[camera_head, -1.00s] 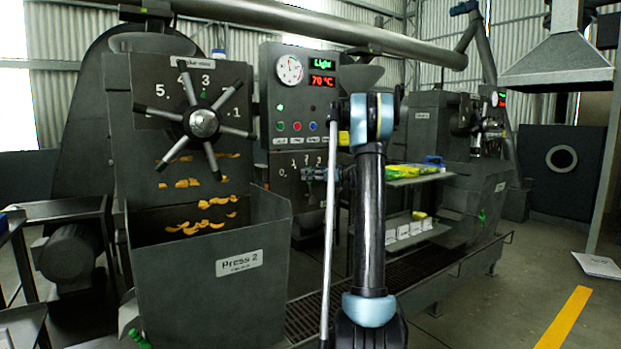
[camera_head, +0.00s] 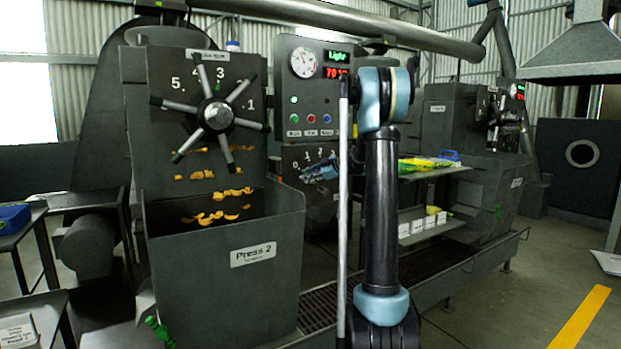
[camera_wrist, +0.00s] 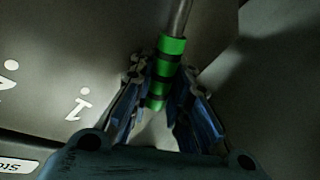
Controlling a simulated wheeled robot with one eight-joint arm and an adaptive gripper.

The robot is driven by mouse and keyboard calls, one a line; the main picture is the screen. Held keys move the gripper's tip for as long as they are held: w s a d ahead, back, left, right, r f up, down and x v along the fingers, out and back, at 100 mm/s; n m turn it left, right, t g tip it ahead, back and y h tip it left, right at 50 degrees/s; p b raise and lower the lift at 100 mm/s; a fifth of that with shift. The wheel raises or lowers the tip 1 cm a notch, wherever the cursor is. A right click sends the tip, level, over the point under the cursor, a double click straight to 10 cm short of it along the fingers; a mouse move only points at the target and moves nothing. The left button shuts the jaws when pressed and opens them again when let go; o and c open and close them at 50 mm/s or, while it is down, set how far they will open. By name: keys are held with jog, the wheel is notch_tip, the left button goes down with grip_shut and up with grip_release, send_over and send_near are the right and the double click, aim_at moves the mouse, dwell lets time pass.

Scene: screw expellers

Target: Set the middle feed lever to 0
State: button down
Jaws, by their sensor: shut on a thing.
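My gripper (camera_head: 318,172) is at the low numbered lever panel (camera_head: 322,214) under the control box, its tip close to the panel's left end, near the 0. In the wrist view, my gripper (camera_wrist: 160,98) has both fingers around a lever with a grey metal shaft and a green and black banded grip (camera_wrist: 171,48). The lever's lower end is between the fingers.
The Press 2 bin (camera_head: 225,275) and a spoked handwheel (camera_head: 216,115) stand left of my gripper. The control box (camera_head: 314,88) is just above. A shelf (camera_head: 425,174) with yellow and green packs is right of my arm. Open floor lies at the right.

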jog(key=shift+s+f, duration=0.1)
dwell(0.3)
jog(key=c, duration=1.8)
grip_release()
jog(key=v, duration=1.1)
jog(key=shift+s+d, duration=0.25)
jog(key=shift+d, duration=0.05)
